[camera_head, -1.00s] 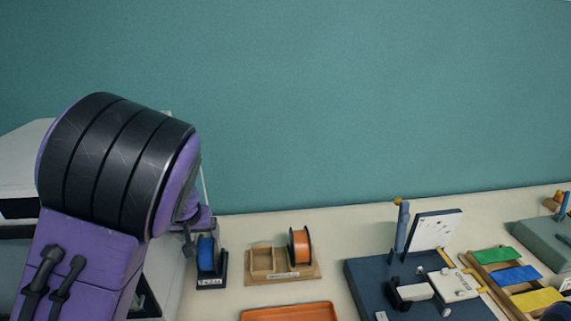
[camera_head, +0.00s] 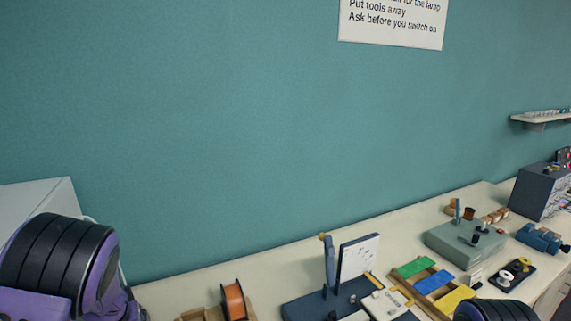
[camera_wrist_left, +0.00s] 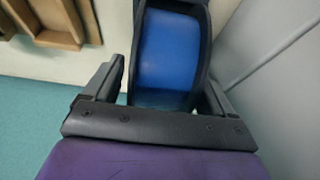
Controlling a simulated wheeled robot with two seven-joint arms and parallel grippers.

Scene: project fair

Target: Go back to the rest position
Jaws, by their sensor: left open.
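My left arm (camera_head: 55,265) shows at the lower left of the head view; its gripper jaws are not clear there. In the left wrist view my left gripper (camera_wrist_left: 162,78) is open, with a dark finger on each side. A blue spool (camera_wrist_left: 165,50) in a black holder (camera_wrist_left: 207,30) appears beyond and between the fingers. I cannot tell how far the holder is from the fingertips. The blue spool does not show in the head view now. A black rounded part, likely of my right arm (camera_head: 495,310), shows at the bottom right; the right gripper is out of view.
The bench (camera_head: 285,262) runs along a teal wall. On it are an orange spool (camera_head: 234,300), a white panel (camera_head: 358,257) on a dark blue base, a tray with coloured blocks (camera_head: 432,282) and a grey-green station (camera_head: 465,243). A grey box (camera_head: 38,205) stands at left.

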